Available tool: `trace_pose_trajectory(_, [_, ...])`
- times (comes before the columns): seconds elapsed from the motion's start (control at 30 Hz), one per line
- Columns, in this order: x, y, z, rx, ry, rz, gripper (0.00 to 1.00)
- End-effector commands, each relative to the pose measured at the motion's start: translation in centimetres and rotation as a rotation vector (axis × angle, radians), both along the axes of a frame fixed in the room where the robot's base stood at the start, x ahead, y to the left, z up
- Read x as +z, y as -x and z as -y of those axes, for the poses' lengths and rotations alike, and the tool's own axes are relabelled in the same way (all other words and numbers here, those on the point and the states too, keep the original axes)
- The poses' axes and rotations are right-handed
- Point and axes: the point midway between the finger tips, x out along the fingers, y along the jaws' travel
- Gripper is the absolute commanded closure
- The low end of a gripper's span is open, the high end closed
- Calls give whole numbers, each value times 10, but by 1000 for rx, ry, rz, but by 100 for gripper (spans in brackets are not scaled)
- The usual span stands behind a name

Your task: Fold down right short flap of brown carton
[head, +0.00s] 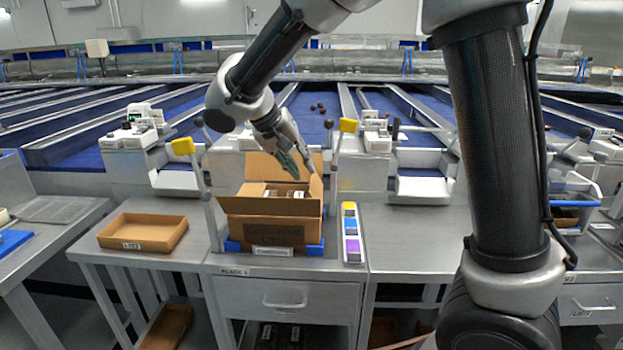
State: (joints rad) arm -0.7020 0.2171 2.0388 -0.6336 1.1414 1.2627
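The brown carton (263,232) stands on the metal bench with its top open and printing on its front. Its right short flap (316,188) stands up at the right side of the opening. A long back flap (262,167) also stands up behind the opening. Light-coloured packs (284,191) show inside. My gripper (304,174) points down over the right part of the opening, close to the upper edge of the right flap. Its two fingers are apart with nothing seen between them. I cannot tell whether a finger touches the flap.
Blue corner holders (315,248) flank the carton's base. A strip with coloured blocks (351,233) lies right of the carton. A shallow brown tray (143,232) is at left. The bench further right is clear.

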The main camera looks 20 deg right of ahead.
Motion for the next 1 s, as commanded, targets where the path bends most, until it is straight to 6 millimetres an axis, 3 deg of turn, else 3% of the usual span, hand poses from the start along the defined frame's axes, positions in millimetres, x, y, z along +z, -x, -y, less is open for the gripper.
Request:
trace_pose_trajectory(0.4, [-52, -16, 32, -5, -1, 2, 76])
trace_pose_trajectory(0.8, [-61, -18, 37, -3, -2, 3, 76])
trace_pose_trajectory(0.93, [-61, -18, 36, -3, -2, 3, 100])
trace_pose_trajectory(1.0, [-61, -18, 37, -3, -2, 3, 100])
